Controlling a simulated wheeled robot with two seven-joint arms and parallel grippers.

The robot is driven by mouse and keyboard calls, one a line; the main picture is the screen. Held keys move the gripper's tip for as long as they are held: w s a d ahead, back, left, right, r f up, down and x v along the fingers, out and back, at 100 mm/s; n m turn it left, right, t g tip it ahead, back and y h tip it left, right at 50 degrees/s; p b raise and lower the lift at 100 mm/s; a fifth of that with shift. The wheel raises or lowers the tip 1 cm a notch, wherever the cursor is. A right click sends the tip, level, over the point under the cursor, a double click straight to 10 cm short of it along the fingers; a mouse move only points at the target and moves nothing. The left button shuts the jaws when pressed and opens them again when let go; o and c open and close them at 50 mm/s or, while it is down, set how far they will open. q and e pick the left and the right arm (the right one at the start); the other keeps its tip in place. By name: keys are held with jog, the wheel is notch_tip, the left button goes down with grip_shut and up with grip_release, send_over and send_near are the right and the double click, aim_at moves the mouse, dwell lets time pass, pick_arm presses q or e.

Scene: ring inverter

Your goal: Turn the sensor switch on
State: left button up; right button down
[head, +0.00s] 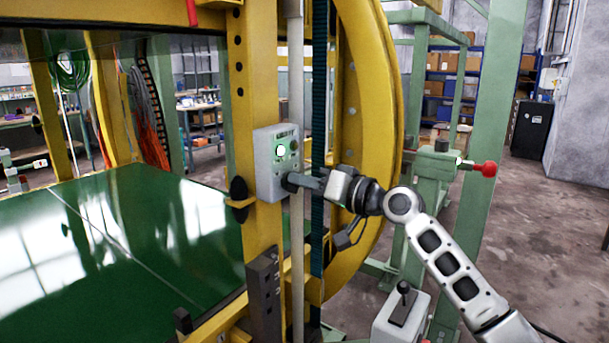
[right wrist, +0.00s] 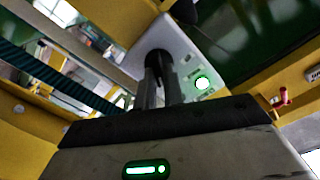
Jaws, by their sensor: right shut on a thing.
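The sensor switch is a grey box (head: 265,168) on the yellow upright, left of the big yellow ring. A green-white light (head: 280,150) glows on its face. It also glows in the right wrist view (right wrist: 202,83). A black knob (right wrist: 158,60) sits on the box's face. My right gripper (head: 297,182) reaches in from the right and is shut on the knob, whose front its fingers partly cover. In the right wrist view, the two fingers (right wrist: 159,90) point at the knob. I cannot read the knob's setting. My left gripper is not in view.
A thin grey vertical post (head: 296,90) stands close beside the box. The yellow ring (head: 372,130) curves behind my right wrist. A red knob (head: 486,169) sticks out at right. A joystick box (head: 402,312) stands below my arm. A green panel (head: 130,240) lies at left.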

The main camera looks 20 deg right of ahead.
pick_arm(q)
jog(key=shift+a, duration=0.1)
pick_arm(e)
jog(key=shift+m, duration=0.6)
pick_arm(q)
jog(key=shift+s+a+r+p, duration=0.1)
jog(key=shift+p, duration=0.25)
pick_arm(e)
jog(key=c, duration=1.5)
grip_release()
jog(key=shift+d, duration=0.1)
